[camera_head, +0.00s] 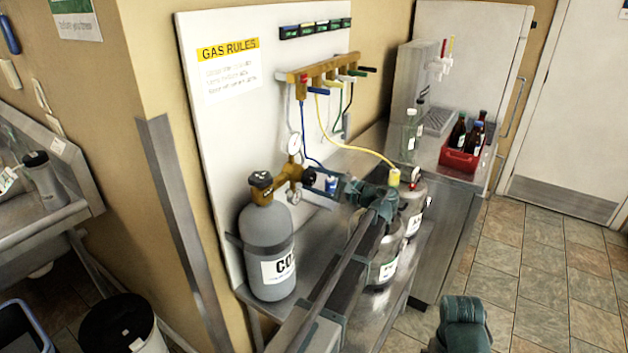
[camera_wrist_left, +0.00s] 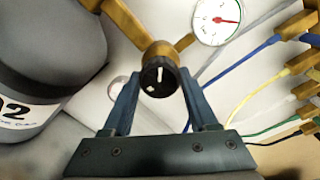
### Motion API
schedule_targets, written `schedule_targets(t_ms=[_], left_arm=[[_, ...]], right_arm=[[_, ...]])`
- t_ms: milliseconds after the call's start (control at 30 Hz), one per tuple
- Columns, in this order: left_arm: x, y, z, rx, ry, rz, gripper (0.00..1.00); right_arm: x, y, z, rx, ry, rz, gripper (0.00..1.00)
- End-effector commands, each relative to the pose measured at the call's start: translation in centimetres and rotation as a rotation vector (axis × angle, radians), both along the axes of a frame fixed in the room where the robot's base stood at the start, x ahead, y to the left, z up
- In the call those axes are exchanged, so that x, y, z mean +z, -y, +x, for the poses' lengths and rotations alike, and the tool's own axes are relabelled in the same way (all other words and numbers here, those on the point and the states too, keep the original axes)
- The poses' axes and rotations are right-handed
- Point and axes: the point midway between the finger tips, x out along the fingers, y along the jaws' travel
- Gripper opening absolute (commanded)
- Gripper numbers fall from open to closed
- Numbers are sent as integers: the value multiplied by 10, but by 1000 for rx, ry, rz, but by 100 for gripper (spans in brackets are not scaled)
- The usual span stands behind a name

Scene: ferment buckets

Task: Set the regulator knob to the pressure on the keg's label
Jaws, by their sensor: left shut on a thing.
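The regulator knob (camera_wrist_left: 160,76) is black with a white pointer line, which points roughly up in the left wrist view. It sits on the end of the brass regulator (camera_head: 290,176), fixed to the grey CO2 cylinder (camera_head: 268,235). My left gripper (camera_wrist_left: 160,98) has one finger on each side of the knob and is shut on it. In the head view the left gripper (camera_head: 322,181) largely hides the knob. Kegs (camera_head: 383,245) (camera_head: 413,200) with white labels stand behind my left arm; the label writing is too small to read.
A round gauge (camera_wrist_left: 217,20) with a red needle is beside the knob. Coloured hoses run from a brass manifold (camera_head: 325,70) on the white board. A red bottle crate (camera_head: 460,158) stands on the far counter. A gas rules sign (camera_head: 229,70) hangs left.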

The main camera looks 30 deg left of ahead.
Motion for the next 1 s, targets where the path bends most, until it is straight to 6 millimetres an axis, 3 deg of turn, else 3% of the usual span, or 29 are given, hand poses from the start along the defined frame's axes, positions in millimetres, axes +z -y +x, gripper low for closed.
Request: schedule_targets(t_ms=[67, 100, 267, 667, 1000], left_arm=[[-1, 1, 0, 0, 1, -5, 4], [-1, 1, 0, 0, 1, -5, 61], [-1, 1, 0, 0, 2, -4, 89], [0, 9, 0, -2, 2, -1, 89], [2, 78, -4, -3, 2, -2, 89]], right_arm=[[0, 0, 0, 0, 0, 0, 100], [0, 0, 0, 0, 0, 0, 100], [0, 0, 0, 0, 0, 0, 100], [0, 0, 0, 0, 0, 0, 100], [2, 0, 0, 0, 0, 0, 100]])
